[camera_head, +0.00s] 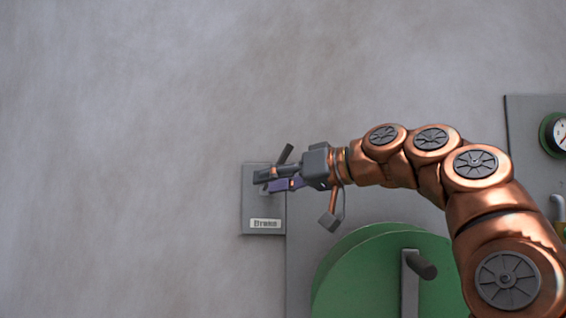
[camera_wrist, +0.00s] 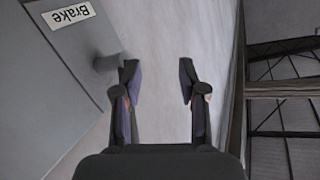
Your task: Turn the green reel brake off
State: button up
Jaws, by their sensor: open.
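The brake plate (camera_head: 249,205) is a grey panel on the wall with a white "Brake" label (camera_head: 265,224). A dark lever (camera_head: 286,153) shows just above my gripper, tilted up to the right; its lower part is hidden behind the gripper. My gripper (camera_head: 262,181) is in front of the plate, fingers pointing left. In the wrist view my gripper (camera_wrist: 158,82) is open with nothing between the fingers. There a dark grey stub (camera_wrist: 106,62) stands out from the plate (camera_wrist: 50,85), just outside the left finger; I cannot tell whether they touch.
The large green reel (camera_head: 350,270) with a dark crank handle (camera_head: 421,265) is below my arm. A grey panel with a green-rimmed gauge (camera_head: 558,133) is at the right edge. The wall left of the plate is bare.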

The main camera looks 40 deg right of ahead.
aim_at(286, 159)
jog(key=s+d+r+t+h, duration=0.1)
jog(key=s+d+r+t, duration=0.15)
jog(key=d+r, duration=0.35)
jog(key=shift+m, duration=0.3)
jog(key=shift+w+a+f+p, duration=0.15)
jog(key=shift+w+f+p, duration=0.1)
jog(key=shift+w, duration=0.85)
jog(key=shift+w+a+f+p, duration=0.2)
jog(key=shift+w+p, duration=0.05)
jog(key=shift+w, duration=0.8)
jog(key=shift+w+a+f+p, duration=0.15)
jog(key=shift+w+f+p, duration=0.1)
jog(key=shift+w, duration=0.85)
jog(key=shift+c, duration=0.3)
grip_shut()
